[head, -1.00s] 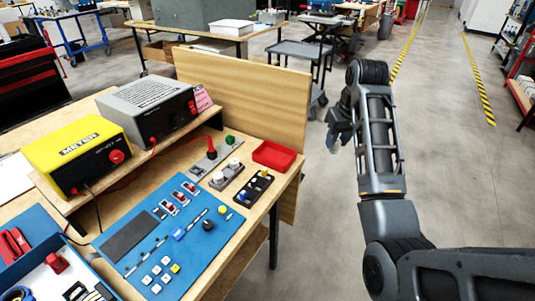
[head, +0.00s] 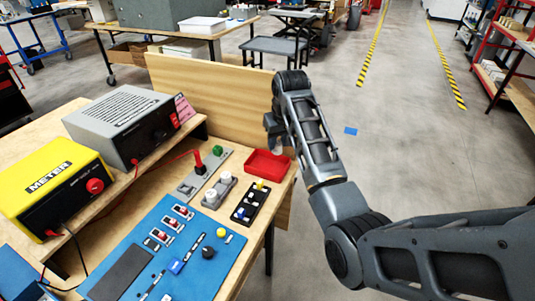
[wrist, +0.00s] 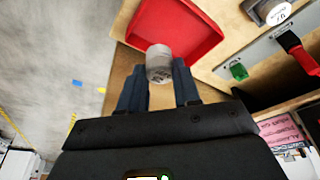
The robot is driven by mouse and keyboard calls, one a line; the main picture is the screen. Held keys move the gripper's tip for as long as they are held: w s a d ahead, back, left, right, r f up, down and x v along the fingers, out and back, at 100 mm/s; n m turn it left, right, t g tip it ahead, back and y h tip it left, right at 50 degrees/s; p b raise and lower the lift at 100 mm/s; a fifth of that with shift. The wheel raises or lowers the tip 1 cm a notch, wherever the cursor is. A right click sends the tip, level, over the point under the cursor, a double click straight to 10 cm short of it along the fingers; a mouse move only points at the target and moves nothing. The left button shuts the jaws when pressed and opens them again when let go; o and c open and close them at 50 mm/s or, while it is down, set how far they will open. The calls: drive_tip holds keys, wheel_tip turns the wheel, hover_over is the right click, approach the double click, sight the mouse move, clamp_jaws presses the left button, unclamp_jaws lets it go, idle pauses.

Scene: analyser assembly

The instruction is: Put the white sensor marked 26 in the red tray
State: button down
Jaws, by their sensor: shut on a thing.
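My gripper (wrist: 158,80) is shut on a white-grey cylindrical sensor (wrist: 159,60), held between its two dark fingers. I cannot read a number on it. The red tray (wrist: 150,22) lies just beyond the fingers in the wrist view, and the sensor overlaps its near rim in the picture. In the head view the red tray (head: 256,164) is at the table's right back corner. My gripper (head: 273,132) is above its right back side there, and the held sensor is mostly hidden. The tray looks empty.
A wooden back panel (head: 210,98) stands behind.

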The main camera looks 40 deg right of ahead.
drive_tip(key=shift+w+a+f, duration=0.3)
drive_tip(key=shift+w+f, duration=0.1)
drive_tip(key=shift+f, duration=0.55)
drive_tip(key=shift+w+a+f, duration=0.25)
drive_tip(key=shift+w+f, duration=0.2)
drive_tip(key=shift+f, duration=0.55)
drive_tip(key=shift+w+a+f, duration=0.3)
drive_tip(key=shift+w+f, duration=0.1)
drive_tip(key=shift+f, duration=0.55)
drive_tip(key=shift+f, duration=0.65)
drive_tip(key=c, duration=0.8)
unclamp_jaws()
drive_tip(key=shift+r, duration=0.2)
drive_tip(key=shift+r, duration=0.3)
drive_tip(key=v, duration=1.2)
drive_tip(key=shift+r, duration=0.15)
